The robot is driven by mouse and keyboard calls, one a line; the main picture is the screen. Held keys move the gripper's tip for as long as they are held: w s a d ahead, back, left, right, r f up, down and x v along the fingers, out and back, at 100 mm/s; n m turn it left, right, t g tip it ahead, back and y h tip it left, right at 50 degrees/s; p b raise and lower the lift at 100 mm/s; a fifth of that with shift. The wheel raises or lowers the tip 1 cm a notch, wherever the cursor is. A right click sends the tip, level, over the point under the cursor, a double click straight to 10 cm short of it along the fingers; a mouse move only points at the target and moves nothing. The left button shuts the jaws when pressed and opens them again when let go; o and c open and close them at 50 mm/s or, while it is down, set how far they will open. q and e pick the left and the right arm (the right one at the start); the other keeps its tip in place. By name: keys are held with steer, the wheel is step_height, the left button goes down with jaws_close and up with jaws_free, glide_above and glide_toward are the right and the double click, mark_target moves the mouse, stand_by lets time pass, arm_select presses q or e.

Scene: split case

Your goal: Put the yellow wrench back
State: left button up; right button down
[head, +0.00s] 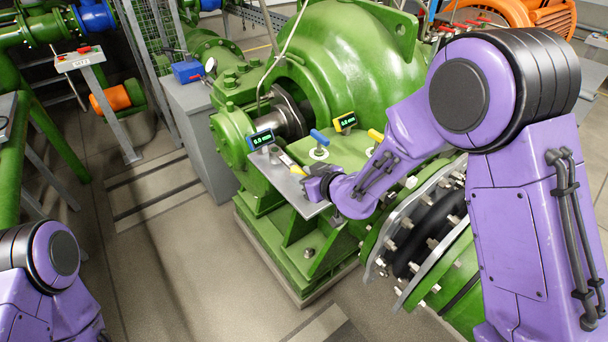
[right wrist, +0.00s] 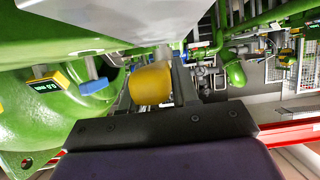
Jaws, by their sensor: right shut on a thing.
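My right gripper (head: 308,182) is low over the grey metal plate (head: 284,180) on the side of the green pump. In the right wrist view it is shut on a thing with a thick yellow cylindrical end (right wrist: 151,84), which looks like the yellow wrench. In the head view only a small yellow patch (head: 297,170) shows at the fingertips. The rest of the wrench is hidden by the gripper, and I cannot tell whether it touches the plate. My left gripper is out of view.
The green pump (head: 340,60) rises behind. Open floor lies in front, at left.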

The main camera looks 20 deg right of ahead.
steer(key=shift+f+b, duration=0.6)
steer(key=shift+f, duration=0.1)
steer(key=shift+c, duration=1.4)
jaws_free()
steer(key=shift+s, duration=0.15)
steer(key=shift+b+v, duration=0.6)
steer(key=shift+v, duration=2.35)
